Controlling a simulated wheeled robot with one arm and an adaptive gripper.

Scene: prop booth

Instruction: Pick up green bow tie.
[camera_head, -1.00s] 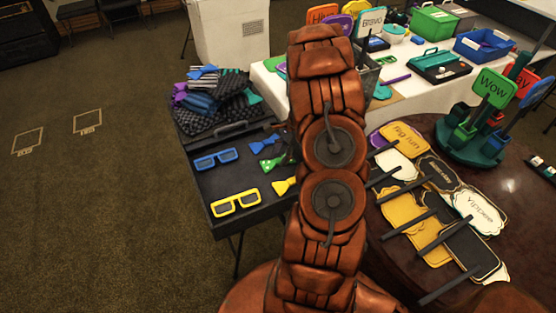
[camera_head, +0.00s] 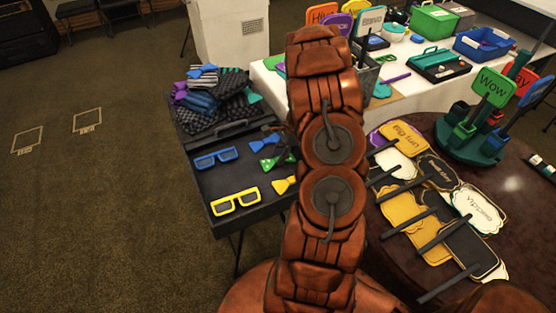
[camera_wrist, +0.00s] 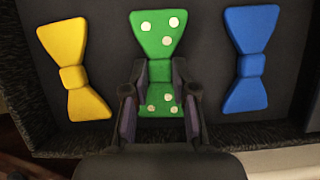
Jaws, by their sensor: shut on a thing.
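The green bow tie (camera_wrist: 158,37) with white dots lies in the black tray between a yellow and a blue bow tie in the wrist view. In the head view the green bow tie (camera_head: 268,163) is partly hidden by my arm and gripper. My gripper (camera_wrist: 160,90) has one finger on each side of the bow tie's narrow middle and is shut on it. The bow tie appears to be still at the level of the tray floor; I cannot tell if it is lifted.
The yellow bow tie (camera_wrist: 73,75) and blue bow tie (camera_wrist: 247,70) lie close on either side. Blue glasses (camera_head: 216,158) and yellow glasses (camera_head: 236,202) share the tray (camera_head: 222,182). A pile of patterned ties (camera_head: 212,100) is behind. A round table (camera_head: 400,275) with signs stands at right.

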